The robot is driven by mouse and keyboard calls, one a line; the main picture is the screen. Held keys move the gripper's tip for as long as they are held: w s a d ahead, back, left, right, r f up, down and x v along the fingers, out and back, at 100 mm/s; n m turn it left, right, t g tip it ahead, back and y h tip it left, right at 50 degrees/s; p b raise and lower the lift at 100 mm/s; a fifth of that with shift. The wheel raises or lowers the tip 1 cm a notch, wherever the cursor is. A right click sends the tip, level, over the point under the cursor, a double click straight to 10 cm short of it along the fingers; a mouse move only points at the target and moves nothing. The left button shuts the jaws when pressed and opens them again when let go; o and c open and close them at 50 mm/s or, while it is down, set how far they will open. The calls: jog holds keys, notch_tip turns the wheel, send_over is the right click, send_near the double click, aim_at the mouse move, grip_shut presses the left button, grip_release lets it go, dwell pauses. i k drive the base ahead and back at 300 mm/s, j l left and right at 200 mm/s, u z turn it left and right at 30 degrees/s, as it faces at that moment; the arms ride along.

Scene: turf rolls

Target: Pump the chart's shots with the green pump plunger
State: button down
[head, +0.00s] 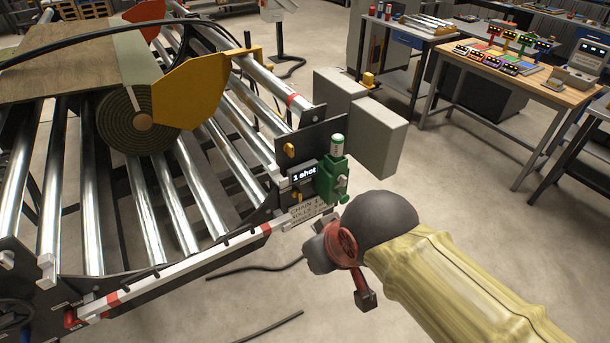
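The green pump (331,180) stands upright on a dark panel at the near right corner of the roller bed. Its plunger has a pale stem with a green cap (337,140) on top. A small dark display (304,174) beside it reads "1 shot". The chart (306,213) is a pale plate with dark print below the pump; I cannot read all of it, and its lower right is close behind my gripper. My gripper (342,262), dark and red at the end of my yellow-sleeved arm, is below and right of the pump, apart from the plunger cap. Its finger opening is unclear.
A turf roll (130,118) lies on the steel rollers beside a yellow guard plate (190,88). Grey boxes (366,130) stand behind the pump. Cables (268,326) lie on the floor. A wooden-topped bench (535,85) with coloured devices stands at the back right.

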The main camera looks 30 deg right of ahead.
aim_at(344, 200)
jog(key=z, duration=0.95)
